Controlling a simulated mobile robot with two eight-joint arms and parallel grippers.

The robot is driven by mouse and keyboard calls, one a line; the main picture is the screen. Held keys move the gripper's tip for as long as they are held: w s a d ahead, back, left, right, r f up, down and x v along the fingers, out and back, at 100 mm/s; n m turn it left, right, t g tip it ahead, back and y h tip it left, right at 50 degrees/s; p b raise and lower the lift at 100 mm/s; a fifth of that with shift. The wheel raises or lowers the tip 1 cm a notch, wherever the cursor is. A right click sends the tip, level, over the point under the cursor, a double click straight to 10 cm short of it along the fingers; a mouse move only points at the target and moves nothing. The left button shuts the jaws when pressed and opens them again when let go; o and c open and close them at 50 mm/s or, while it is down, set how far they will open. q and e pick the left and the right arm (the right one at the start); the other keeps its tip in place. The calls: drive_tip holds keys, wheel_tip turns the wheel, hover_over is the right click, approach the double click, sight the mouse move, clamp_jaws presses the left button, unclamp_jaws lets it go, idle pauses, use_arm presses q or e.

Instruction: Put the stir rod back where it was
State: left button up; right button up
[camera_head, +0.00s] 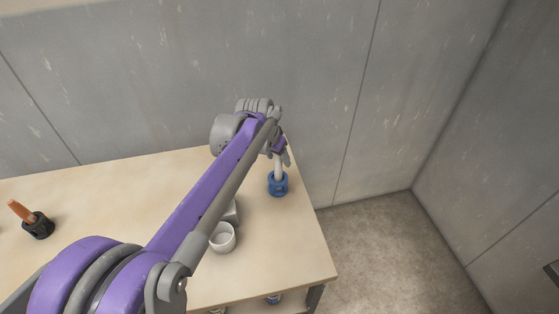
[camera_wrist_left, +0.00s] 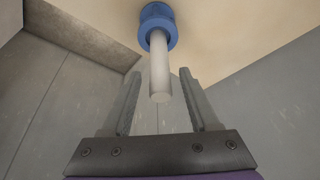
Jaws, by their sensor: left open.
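A pale rod (camera_wrist_left: 160,70), which looks like the stir rod, stands in a blue holder (camera_head: 278,184) near the table's right edge. The rod (camera_head: 278,168) also shows in the head view, upright just above the holder. My left gripper (camera_head: 284,156) is at the rod's upper part. In the left wrist view, the open fingers of my left gripper (camera_wrist_left: 160,73) are on either side of the rod, with gaps showing on both sides. The holder (camera_wrist_left: 157,28) shows beyond the fingertips. My right gripper is not in view.
A white cup (camera_head: 222,238) stands on the table (camera_head: 285,245), beside a grey block (camera_head: 233,212) partly hidden by my left arm. A black holder (camera_head: 38,226) with an orange object (camera_head: 20,210) stands at the far left. A wall (camera_head: 330,90) rises behind the table.

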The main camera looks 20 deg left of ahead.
use_arm(q)
drive_tip(key=v, duration=0.8)
drive_tip(key=shift+n+y, duration=0.3)
drive_tip(key=shift+n, duration=0.5)
drive_tip(key=s+d+f, duration=0.2)
drive_tip(key=s+f, duration=0.3)
drive_tip(key=s, duration=0.3)
drive_tip(key=s+d+f, duration=0.3)
drive_tip(key=s+f, duration=0.2)
drive_tip(key=s, duration=0.3)
drive_tip(key=s+d+f, duration=0.2)
drive_tip(key=s+f, duration=0.3)
drive_tip(key=s, duration=0.4)
drive_tip(key=shift+d+f+p, duration=0.15)
drive_tip(key=shift+d+p, duration=0.15)
drive_tip(key=shift+p, duration=0.05)
